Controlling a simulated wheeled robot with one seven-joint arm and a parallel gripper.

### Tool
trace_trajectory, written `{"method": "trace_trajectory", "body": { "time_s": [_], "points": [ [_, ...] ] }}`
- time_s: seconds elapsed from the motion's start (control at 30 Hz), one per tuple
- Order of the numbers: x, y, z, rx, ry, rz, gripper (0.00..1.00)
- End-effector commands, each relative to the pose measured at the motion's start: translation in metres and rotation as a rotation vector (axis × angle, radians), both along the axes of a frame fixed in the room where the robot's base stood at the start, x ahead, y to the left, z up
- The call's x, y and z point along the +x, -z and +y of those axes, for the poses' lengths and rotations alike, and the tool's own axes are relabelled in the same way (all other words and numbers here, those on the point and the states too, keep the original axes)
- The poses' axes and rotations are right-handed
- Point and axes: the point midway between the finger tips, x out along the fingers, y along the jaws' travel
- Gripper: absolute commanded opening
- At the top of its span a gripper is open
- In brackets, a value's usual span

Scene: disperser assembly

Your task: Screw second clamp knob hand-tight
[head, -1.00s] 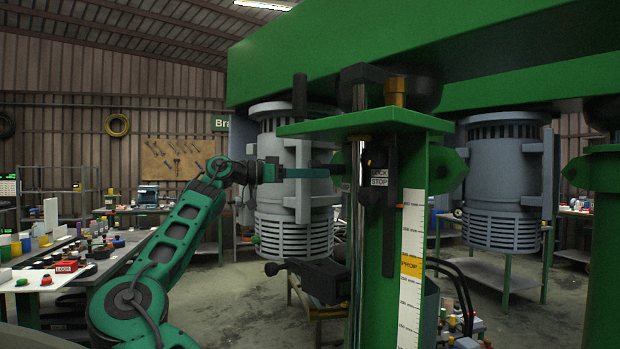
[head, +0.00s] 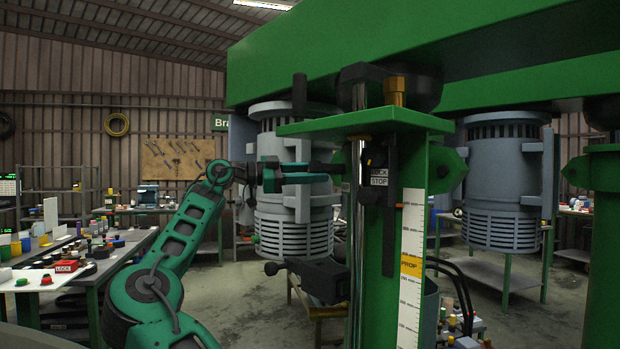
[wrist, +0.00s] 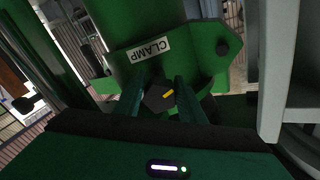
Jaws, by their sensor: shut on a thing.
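The clamp knob (wrist: 160,97) is dark and faceted with a yellow mark, in the middle of the wrist view. It sits below a white CLAMP label (wrist: 149,49) on the green clamp bracket (wrist: 190,48). My gripper's two fingers (wrist: 160,102) stand on either side of the knob and are shut on it. In the head view my gripper (head: 336,173) points right, with its tips at the left side of the green column (head: 380,270). The knob cannot be made out there. How far it is screwed in cannot be told.
A grey ribbed motor housing (head: 290,215) stands close behind my gripper. A dark handle (head: 315,277) juts left below it. A bright vertical rod (head: 357,230) runs along the column. A cluttered workbench (head: 90,265) is at the left, with open floor between.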

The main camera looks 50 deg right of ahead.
Motion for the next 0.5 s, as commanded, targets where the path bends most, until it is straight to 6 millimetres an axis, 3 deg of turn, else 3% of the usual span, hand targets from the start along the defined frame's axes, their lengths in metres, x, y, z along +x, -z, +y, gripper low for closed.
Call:
{"method": "trace_trajectory", "body": {
  "time_s": [0.5],
  "points": [
    [0.0052, -0.0049, -0.0024, -0.29, -0.005, -0.385, 0.13]
  ]
}}
